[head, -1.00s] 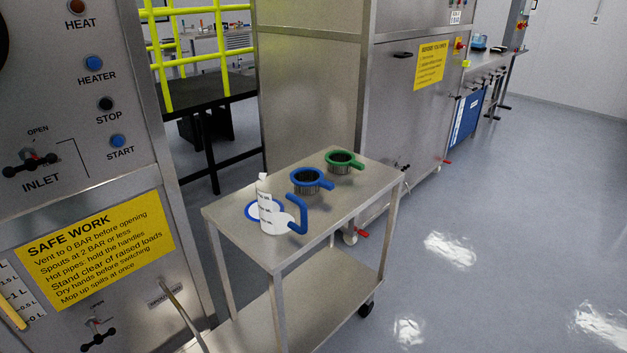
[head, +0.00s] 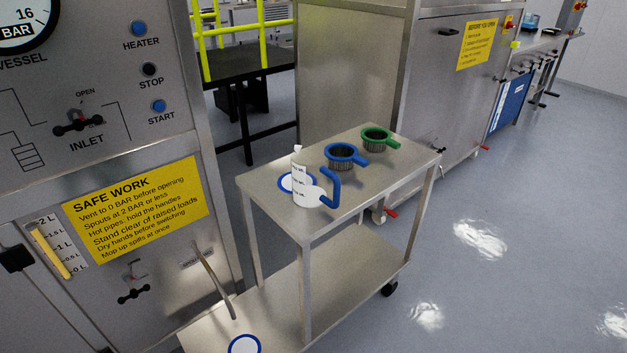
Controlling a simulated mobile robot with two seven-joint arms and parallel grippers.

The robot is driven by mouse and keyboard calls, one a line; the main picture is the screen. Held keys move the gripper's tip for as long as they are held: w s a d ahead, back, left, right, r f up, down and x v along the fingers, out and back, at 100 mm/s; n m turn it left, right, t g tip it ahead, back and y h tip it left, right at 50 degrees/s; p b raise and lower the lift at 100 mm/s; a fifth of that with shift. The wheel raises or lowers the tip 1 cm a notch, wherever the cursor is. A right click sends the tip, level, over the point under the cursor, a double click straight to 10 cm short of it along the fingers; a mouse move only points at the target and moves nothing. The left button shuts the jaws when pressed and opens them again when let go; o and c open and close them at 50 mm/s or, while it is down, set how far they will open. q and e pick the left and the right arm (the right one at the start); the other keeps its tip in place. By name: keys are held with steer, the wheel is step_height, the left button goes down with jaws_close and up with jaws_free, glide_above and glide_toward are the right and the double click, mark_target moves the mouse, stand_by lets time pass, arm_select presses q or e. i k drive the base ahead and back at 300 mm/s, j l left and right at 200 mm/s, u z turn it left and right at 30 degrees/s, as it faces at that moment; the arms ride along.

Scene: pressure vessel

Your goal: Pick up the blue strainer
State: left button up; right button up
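The blue strainer (head: 343,155) sits on the top shelf of the steel cart (head: 268,178), in the middle of a row of things. It has a blue ring rim, a dark mesh basket below and a short blue handle pointing right. A green strainer (head: 376,138) of the same shape stands behind it to the right. A white jug (head: 306,186) with a blue handle stands in front of it to the left. Neither of my grippers shows in the head view.
A steel panel (head: 110,130) with buttons, valves and a yellow sign stands at the left. Floor at right is clear.

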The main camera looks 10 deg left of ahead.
mark_target(343, 155)
steer(key=i+l+u, duration=0.1)
steer(key=u, duration=1.5)
steer(key=l+u, duration=0.4)
steer(key=k+l+u, duration=0.1)
steer(key=l+u, duration=0.35)
steer(key=k+l+u, duration=0.15)
steer(key=l+u, duration=0.15)
steer(key=k+l+u, duration=0.25)
steer(key=l, duration=0.25)
steer(key=k+l+u, duration=0.15)
steer(key=l, duration=0.25)
steer(key=k+l+u, duration=0.1)
steer(key=k+l, duration=0.2)
